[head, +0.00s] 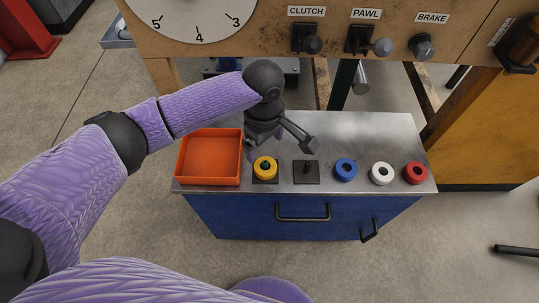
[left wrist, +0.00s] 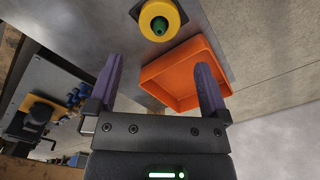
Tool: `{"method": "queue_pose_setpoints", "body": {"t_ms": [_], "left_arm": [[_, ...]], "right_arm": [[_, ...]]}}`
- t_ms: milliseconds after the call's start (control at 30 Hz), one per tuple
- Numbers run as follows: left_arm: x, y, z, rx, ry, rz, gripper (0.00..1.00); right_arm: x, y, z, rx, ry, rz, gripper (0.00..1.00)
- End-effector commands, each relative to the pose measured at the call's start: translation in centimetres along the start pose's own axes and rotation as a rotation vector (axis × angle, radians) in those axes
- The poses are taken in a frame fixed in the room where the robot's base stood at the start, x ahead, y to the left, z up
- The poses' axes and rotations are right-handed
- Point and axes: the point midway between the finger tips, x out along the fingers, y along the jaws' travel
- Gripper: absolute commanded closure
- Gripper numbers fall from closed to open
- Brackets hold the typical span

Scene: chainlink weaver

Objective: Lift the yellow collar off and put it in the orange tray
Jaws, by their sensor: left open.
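The yellow collar (head: 265,168) sits around a post on a dark square base on the metal cabinet top. In the left wrist view the collar (left wrist: 147,13) is at the top, with a green post tip in its hole. The orange tray (head: 181,165) is just left of the collar, empty; it also shows in the left wrist view (left wrist: 156,76). My left gripper (head: 264,140) is above and behind the collar, apart from it. In the left wrist view its fingers (left wrist: 158,80) are spread with nothing between them. My right gripper is out of view.
A bare post on a dark base (head: 307,172) stands right of the collar. Blue (head: 345,176), white (head: 381,180) and red (head: 416,179) rings lie further right on the cabinet top (head: 385,135). A wooden panel with knobs (head: 423,47) overhangs the back.

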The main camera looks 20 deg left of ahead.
Motion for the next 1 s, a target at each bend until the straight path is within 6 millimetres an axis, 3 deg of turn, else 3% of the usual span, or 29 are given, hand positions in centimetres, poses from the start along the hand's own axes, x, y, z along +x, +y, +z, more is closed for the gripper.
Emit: {"method": "queue_pose_setpoints", "body": {"t_ms": [133,467,700,767,1000], "left_arm": [[3.6,-0.1,0.0,-0.001,-0.003,-0.007,0.00],[9.6,0.3,-0.3,0.000,-0.004,-0.007,0.00],[9.6,0.3,-0.3,0.000,-0.002,0.001,0.00],[9.6,0.3,-0.3,0.000,-0.001,0.001,0.11],[9.6,0.3,-0.3,0.001,-0.001,0.000,0.61]], "right_arm": [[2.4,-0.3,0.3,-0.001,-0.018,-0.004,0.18],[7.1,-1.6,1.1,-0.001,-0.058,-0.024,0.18],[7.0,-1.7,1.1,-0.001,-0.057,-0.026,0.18],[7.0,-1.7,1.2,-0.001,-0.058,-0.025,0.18],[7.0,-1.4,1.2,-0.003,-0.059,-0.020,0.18]]}}
